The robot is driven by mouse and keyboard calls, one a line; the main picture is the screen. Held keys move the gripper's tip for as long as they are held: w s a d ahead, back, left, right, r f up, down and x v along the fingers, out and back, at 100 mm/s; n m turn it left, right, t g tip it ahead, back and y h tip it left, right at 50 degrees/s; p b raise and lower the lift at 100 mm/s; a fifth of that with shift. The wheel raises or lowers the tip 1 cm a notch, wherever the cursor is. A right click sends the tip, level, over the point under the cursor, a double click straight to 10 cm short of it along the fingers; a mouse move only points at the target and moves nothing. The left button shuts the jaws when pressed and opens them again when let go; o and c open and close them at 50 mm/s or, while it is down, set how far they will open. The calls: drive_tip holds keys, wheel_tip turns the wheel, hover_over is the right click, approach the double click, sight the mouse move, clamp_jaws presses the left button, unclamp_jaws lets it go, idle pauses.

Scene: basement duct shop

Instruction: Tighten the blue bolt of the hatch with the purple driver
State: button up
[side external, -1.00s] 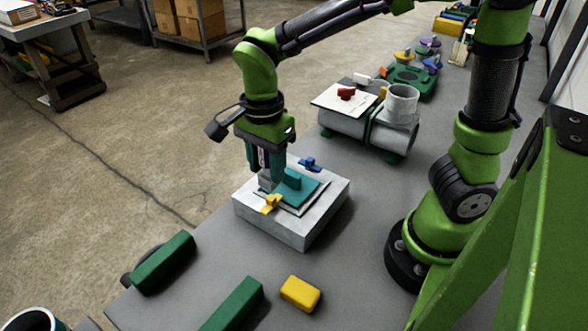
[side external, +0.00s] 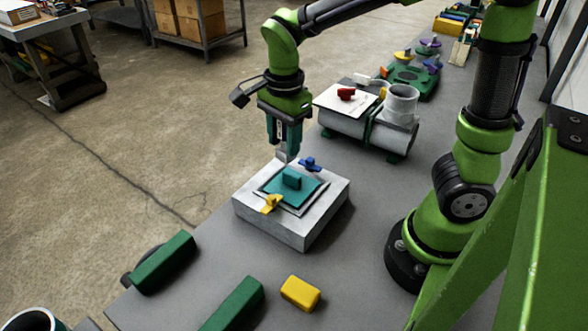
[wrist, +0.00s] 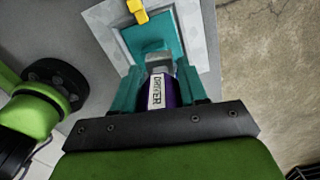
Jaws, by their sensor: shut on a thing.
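The hatch is a teal plate with a raised block (side external: 292,181), set on a pale grey block (side external: 268,221). The blue bolt (side external: 311,164) sits at its far edge, the yellow bolt (side external: 271,203) at its near edge. My gripper (side external: 283,146) is shut on the purple driver (wrist: 171,96), whose grey end (side external: 282,157) points down just left of the blue bolt, apart from it in the picture. In the wrist view the teal hatch (wrist: 153,40) and yellow bolt (wrist: 137,10) show beyond the driver; the blue bolt is not visible there.
A grey pipe piece (side external: 343,122) with a white plate and red bolt (side external: 346,93) stands behind, beside a green fixture (side external: 408,80). A yellow block (side external: 300,293) and green bars (side external: 163,262) lie in front. Bare grey bench surrounds the hatch block.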

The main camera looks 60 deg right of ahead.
drive_tip(key=r, duration=0.1)
hover_over(308, 160)
drive_tip(key=shift+n, duration=0.9)
drive_tip(key=shift+s+f, duration=0.1)
drive_tip(key=shift+f, duration=2.45)
drive_tip(key=shift+f, duration=0.95)
drive_tip(key=m, duration=0.3)
drive_tip(key=shift+m, duration=0.3)
